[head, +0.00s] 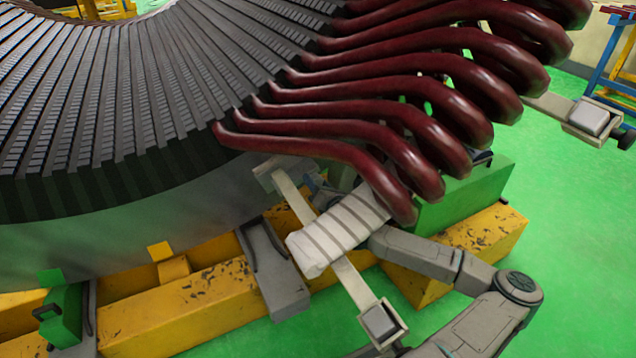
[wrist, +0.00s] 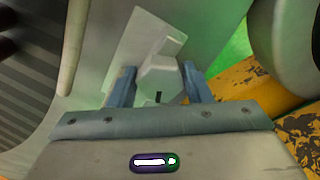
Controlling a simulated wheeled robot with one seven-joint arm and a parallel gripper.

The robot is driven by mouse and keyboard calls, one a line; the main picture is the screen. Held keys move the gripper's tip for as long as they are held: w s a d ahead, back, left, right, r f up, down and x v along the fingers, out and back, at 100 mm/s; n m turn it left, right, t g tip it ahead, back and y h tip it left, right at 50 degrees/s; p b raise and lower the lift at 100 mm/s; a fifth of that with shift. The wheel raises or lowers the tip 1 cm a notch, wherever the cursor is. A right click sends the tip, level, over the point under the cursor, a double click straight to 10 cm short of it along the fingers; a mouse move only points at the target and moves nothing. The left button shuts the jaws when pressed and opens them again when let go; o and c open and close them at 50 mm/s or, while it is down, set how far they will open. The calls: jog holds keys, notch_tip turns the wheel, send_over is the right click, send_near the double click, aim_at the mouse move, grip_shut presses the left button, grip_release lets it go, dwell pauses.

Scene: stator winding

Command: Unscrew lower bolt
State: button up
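In the wrist view, a pale grey faceted bolt head (wrist: 160,80) stands out from a light flat plate (wrist: 125,55). My gripper (wrist: 158,75) has its two blue-grey fingers on either side of this bolt head, with little or no gap; whether they press on it cannot be told. In the head view, my gripper (head: 316,188) is at the upper end of a pale clamp bar (head: 352,283), close to the stator's lower rim. The bolt head itself cannot be made out there.
Several dark red coils (head: 440,90) overhang my arm from the dark slotted stator (head: 90,110). The bar's lower end carries a grey square piece (head: 379,322). A worn yellow beam (head: 190,308) and a grey bracket (head: 273,272) lie below. Green floor (head: 575,230) is free at right.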

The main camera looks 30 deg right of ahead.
jog(key=shift+o, duration=1.2)
jog(key=s, duration=1.3)
jog(key=shift+s+d+p, duration=0.25)
jog(key=shift+s+p, duration=0.05)
jog(key=shift+s, duration=0.1)
jog(key=shift+w, duration=0.1)
